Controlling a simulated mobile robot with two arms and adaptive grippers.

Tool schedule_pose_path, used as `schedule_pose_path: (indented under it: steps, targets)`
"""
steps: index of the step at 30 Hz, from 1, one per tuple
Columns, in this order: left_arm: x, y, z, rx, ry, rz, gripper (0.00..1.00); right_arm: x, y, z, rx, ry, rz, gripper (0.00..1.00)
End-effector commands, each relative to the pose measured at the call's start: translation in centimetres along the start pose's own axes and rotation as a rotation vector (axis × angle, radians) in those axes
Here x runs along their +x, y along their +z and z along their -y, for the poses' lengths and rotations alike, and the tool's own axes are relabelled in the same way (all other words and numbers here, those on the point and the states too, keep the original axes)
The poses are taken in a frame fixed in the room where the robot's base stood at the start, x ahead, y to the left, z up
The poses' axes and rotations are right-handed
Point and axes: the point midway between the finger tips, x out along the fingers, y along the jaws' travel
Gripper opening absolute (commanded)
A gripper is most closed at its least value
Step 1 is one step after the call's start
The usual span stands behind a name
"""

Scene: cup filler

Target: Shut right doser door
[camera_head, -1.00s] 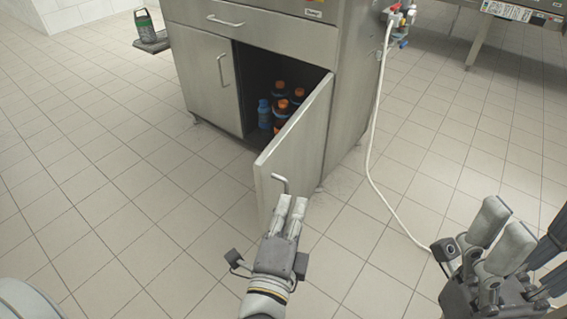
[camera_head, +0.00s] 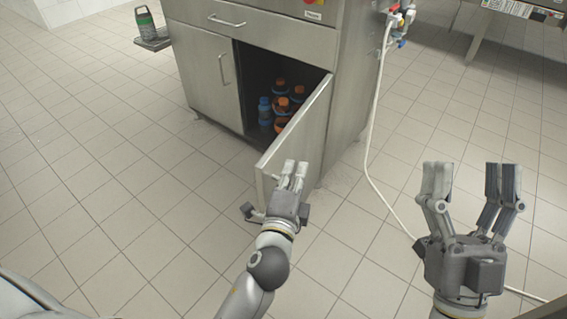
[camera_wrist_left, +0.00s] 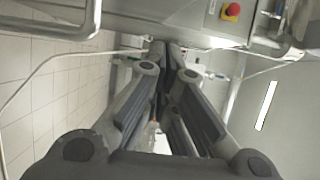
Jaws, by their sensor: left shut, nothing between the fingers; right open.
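The right doser door (camera_head: 308,124) stands ajar on the steel cabinet, hinged at its right side, with its free edge swung out toward me. My left gripper (camera_head: 294,168) is shut with nothing in it. It overlaps the door's lower outer part in the head view; whether it touches the door I cannot tell. The door's handle is mostly hidden behind this gripper. In the left wrist view the shut fingers (camera_wrist_left: 165,58) point toward the steel cabinet. My right gripper (camera_head: 470,175) is open and empty, over the floor at the right.
Several bottles with orange and blue caps (camera_head: 282,104) stand inside the cabinet behind the door. The left door (camera_head: 207,80) and the drawer (camera_head: 250,22) are shut. A white hose (camera_head: 371,150) runs down to the floor at the right. The tiled floor in front is clear.

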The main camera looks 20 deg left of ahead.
Motion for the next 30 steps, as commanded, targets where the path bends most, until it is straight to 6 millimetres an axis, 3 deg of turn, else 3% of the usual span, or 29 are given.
schedule_pose_path:
  steps: [9,25,30]
  targets:
    - [0.6,2.5,0.1,0.001,-0.002,-0.001,0.00,-0.1,2.8,-0.3,-0.007,0.006,0.158,0.68]
    - [0.6,2.8,0.1,0.001,-0.002,-0.004,0.00,-0.1,3.2,-0.4,-0.008,0.007,0.181,0.68]
    - [0.8,3.6,0.2,0.004,-0.002,-0.022,0.00,-0.4,4.5,-0.6,-0.011,0.010,0.256,0.68]
